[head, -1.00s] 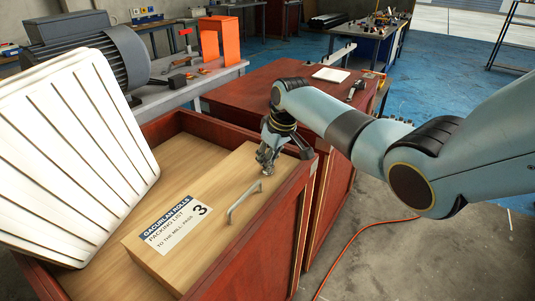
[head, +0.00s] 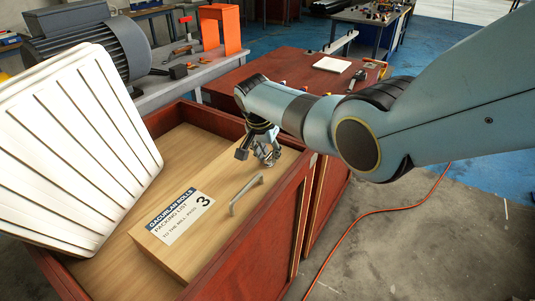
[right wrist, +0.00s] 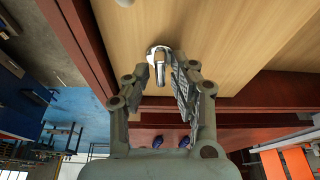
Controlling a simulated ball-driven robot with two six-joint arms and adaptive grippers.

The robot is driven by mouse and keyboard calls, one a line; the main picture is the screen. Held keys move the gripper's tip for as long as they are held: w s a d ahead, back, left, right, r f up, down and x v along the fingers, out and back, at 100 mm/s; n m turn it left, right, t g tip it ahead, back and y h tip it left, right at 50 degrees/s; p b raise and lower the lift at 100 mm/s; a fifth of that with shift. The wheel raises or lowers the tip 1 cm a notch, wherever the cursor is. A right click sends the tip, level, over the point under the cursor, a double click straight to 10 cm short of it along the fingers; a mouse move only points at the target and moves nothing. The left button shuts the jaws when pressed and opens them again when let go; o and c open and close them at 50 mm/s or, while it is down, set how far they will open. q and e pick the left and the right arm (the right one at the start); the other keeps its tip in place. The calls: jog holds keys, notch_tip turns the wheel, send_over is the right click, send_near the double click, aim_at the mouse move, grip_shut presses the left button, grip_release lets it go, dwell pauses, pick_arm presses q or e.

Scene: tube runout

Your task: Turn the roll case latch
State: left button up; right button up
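The roll case (head: 224,212) is a light wooden box with a packing-list label (head: 180,217) marked 3. It sits inside a red-brown wooden chest. A grey bar handle (head: 246,194) stands on its lid. My right gripper (head: 266,156) is over the far end of the lid. In the right wrist view my right gripper (right wrist: 154,72) is open, with its fingers on either side of a small shiny metal latch (right wrist: 160,56) at their tips. Whether the fingers touch it I cannot tell. In the head view the gripper largely hides the latch. My left gripper is not in view.
The chest's red-brown rim (head: 295,183) rises beside the case at the right. A grey motor (head: 85,45) and an orange stand (head: 220,28) are behind. An orange cable (head: 390,210) lies on the floor.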

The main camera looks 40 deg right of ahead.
jog(key=shift+o, duration=0.6)
jog(key=shift+r, duration=0.15)
notch_tip(320, 180, up, 6)
jog(key=p, duration=0.6)
jog(key=shift+r, duration=0.1)
